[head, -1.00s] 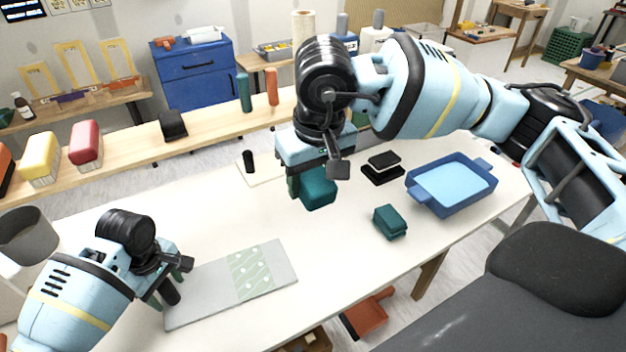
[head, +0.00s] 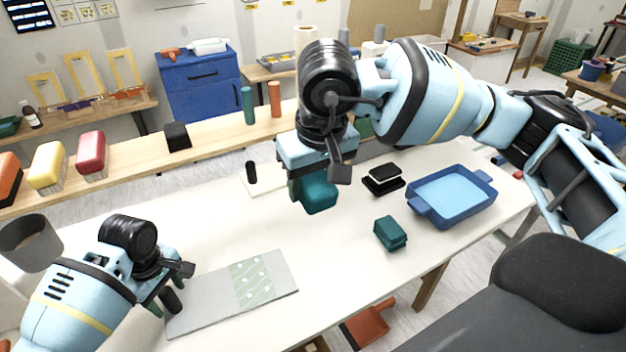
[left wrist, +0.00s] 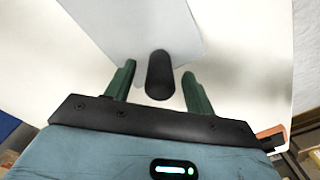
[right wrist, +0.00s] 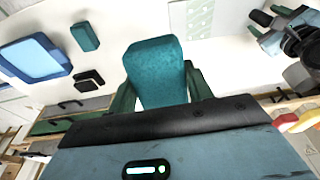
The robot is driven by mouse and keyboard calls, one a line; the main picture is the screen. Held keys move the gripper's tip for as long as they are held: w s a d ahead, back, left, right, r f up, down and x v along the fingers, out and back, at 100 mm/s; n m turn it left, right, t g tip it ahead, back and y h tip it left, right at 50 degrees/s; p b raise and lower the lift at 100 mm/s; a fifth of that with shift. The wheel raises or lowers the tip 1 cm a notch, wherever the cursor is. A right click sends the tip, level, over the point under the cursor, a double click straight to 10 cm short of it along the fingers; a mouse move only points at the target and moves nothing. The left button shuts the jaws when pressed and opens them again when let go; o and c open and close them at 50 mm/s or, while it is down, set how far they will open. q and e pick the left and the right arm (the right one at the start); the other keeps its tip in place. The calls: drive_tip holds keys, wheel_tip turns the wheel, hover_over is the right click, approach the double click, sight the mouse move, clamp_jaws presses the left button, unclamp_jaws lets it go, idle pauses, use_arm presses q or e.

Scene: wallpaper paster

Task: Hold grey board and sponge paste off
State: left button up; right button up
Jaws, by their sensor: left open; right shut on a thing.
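The grey board (head: 205,300) lies flat on the white table, with a patterned pale green strip (head: 250,281) on its right part. A dark handle (head: 171,300) stands at its left end. My left gripper (head: 160,298) is open at that handle; in the left wrist view its fingers stand either side of the handle (left wrist: 160,76), apart from it. My right gripper (head: 304,188) is shut on a teal sponge (head: 318,196) and holds it above the table; the sponge fills the space between the fingers in the right wrist view (right wrist: 154,70).
A second teal block (head: 390,233) lies on the table near a blue tray (head: 425,211) of light blue liquid. A black pad (head: 383,180) and a pale board with a black handle (head: 251,172) lie behind. The table between sponge and board is clear.

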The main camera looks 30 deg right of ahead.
use_arm(q)
drive_tip(key=shift+f, duration=0.1)
drive_tip(key=shift+f, duration=0.8)
clamp_jaws()
idle(0.9)
